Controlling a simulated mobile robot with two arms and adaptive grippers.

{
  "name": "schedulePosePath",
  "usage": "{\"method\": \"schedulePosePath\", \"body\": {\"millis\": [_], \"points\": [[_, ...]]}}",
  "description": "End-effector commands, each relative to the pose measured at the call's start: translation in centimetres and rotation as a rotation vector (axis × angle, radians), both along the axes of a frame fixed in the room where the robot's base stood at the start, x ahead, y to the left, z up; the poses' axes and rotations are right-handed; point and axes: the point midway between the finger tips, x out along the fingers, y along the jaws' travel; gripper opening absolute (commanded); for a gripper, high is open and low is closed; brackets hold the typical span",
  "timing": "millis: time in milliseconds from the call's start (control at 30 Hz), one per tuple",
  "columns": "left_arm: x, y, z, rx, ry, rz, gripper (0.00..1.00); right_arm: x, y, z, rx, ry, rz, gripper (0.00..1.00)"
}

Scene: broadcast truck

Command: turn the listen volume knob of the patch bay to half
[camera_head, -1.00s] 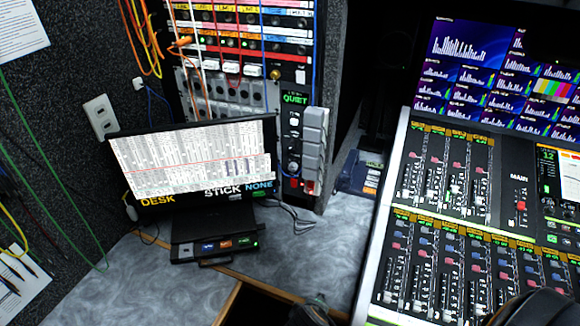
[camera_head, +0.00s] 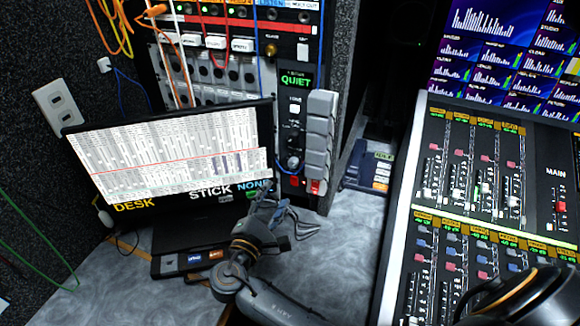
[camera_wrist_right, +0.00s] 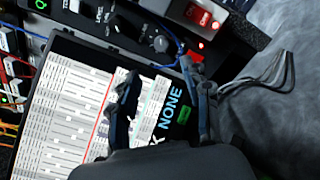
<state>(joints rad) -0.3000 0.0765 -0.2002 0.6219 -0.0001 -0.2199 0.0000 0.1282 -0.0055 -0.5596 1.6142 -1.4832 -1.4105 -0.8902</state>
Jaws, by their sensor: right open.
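The patch bay's narrow dark panel (camera_head: 283,121) stands behind and right of the monitor, with a green QUIET display, small controls and round knobs. A round grey knob (camera_head: 293,163) low on it has a blue cable beside it; it also shows in the right wrist view (camera_wrist_right: 160,44). The printed labels are too small to say surely which knob is listen volume. My right gripper (camera_head: 277,207) is open and empty, below and in front of this panel, apart from it. In the wrist view its fingers (camera_wrist_right: 160,85) overlap the monitor and its lower edge. My left gripper is out of view.
The monitor (camera_head: 170,165) stands just left of my right gripper, close to the fingers. Grey blocks (camera_head: 318,140) flank the panel's right side. Loose cables (camera_head: 303,220) lie behind the gripper.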

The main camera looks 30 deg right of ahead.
Motion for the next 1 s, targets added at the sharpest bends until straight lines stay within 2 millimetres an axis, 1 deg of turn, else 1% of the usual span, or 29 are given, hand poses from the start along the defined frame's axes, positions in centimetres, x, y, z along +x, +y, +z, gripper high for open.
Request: {"method": "schedulePosePath", "body": {"millis": [33,100,167,267,400,500,600,700,967,1000], "points": [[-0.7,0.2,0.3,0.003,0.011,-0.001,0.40,0.8,-0.9,0.3,-0.005,-0.002,-0.002,0.48],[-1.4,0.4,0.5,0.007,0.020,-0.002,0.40,1.8,-2.1,0.3,-0.003,-0.003,-0.003,0.48],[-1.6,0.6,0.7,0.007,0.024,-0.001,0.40,2.6,-3.1,0.3,-0.003,-0.002,-0.002,0.48],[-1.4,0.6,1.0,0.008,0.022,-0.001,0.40,4.1,-4.7,0.3,-0.001,-0.001,-0.002,0.48],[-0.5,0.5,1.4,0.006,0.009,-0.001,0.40,5.8,-6.6,0.2,0.000,0.000,-0.002,0.48],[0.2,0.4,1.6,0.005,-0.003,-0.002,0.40,6.7,-7.6,0.1,0.000,0.000,-0.001,0.48],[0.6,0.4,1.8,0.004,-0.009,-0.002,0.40,7.3,-8.3,0.1,0.001,0.000,-0.001,0.48],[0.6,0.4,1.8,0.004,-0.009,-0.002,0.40,7.6,-8.6,0.1,0.002,-0.001,-0.001,0.48],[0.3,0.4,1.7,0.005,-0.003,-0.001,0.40,7.6,-8.7,0.0,0.003,-0.001,-0.001,0.48],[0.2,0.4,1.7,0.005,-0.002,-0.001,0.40,7.6,-8.7,0.0,0.003,-0.001,-0.001,0.44]]}}
